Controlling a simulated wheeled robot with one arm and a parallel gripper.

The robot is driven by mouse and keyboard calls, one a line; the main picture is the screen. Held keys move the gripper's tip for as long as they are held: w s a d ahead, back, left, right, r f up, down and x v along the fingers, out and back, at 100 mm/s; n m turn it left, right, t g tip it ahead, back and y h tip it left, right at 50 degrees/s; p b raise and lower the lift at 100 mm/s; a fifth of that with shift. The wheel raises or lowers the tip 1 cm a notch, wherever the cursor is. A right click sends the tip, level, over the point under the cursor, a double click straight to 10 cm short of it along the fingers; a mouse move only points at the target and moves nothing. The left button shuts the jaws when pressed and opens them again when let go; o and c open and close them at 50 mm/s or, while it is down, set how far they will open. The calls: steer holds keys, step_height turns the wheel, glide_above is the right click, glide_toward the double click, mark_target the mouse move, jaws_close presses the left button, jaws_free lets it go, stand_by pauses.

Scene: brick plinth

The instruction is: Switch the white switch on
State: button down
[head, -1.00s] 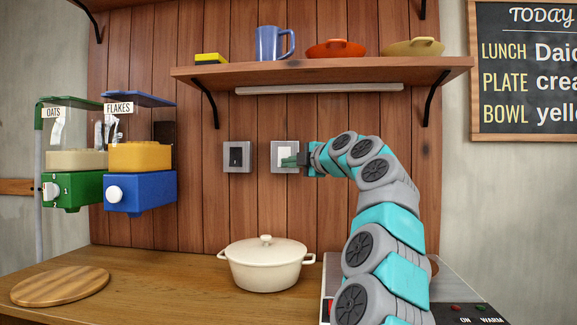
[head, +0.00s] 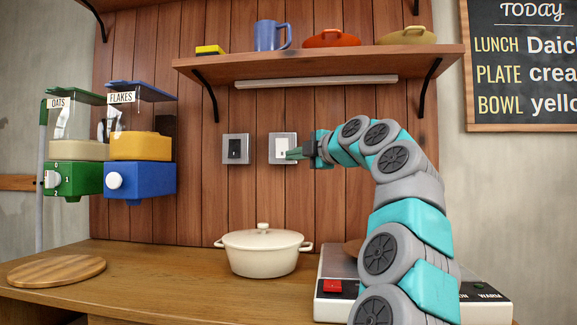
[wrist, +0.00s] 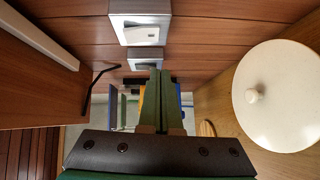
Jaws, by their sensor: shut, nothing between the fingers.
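The white switch (head: 281,144) is a white rocker in a grey metal plate on the plank wall, right of a black switch (head: 236,149). In the wrist view the white switch (wrist: 143,35) shows at the top, in full. My gripper (head: 291,154) is shut and empty, its green fingers pointing left in front of the lower right of the white switch's plate. In the wrist view the fingers (wrist: 158,75) lie close together beside the plate. I cannot tell whether they touch the switch, nor which way the rocker is tipped.
A shelf (head: 335,65) with a mug and dishes hangs above the switches, with a pale strip (head: 316,82) beneath it. A lidded white pot (head: 263,255) stands on the counter below. Two dispensers (head: 140,190) hang at the left. The wall around the switches is bare.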

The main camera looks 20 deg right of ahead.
steer(key=b+v, duration=0.1)
steer(key=v, duration=0.5)
steer(key=shift+f+b, duration=0.3)
steer(key=shift+f, duration=0.3)
